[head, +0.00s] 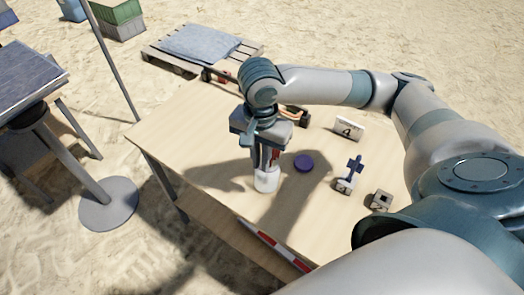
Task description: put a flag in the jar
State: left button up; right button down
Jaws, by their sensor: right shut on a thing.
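My right gripper (265,152) points down over the left-middle of the wooden table, directly above a small white jar (266,181). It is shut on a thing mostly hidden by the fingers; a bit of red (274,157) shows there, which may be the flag. The jar stands upright on the table. I cannot tell whether the held thing is inside the jar's mouth or just above it. A round purple disc (304,162), perhaps a lid, lies flat to the right of the jar. My left gripper is not in view.
On the table (203,123) stand a number 4 card (349,128), a dark blue cross-shaped piece (355,167) on a small block, and another block (380,200). A pallet (247,47) stands behind.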

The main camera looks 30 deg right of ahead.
jog(key=shift+s+a+f, duration=0.1)
jog(key=shift+a+f, duration=0.05)
jog(key=shift+f, duration=0.05)
jog(key=shift+f, duration=2.5)
jog(key=c, duration=1.7)
grip_release()
jog(key=shift+c, duration=0.2)
notch_tip(320, 180, up, 15)
jog(key=shift+r, duration=1.2)
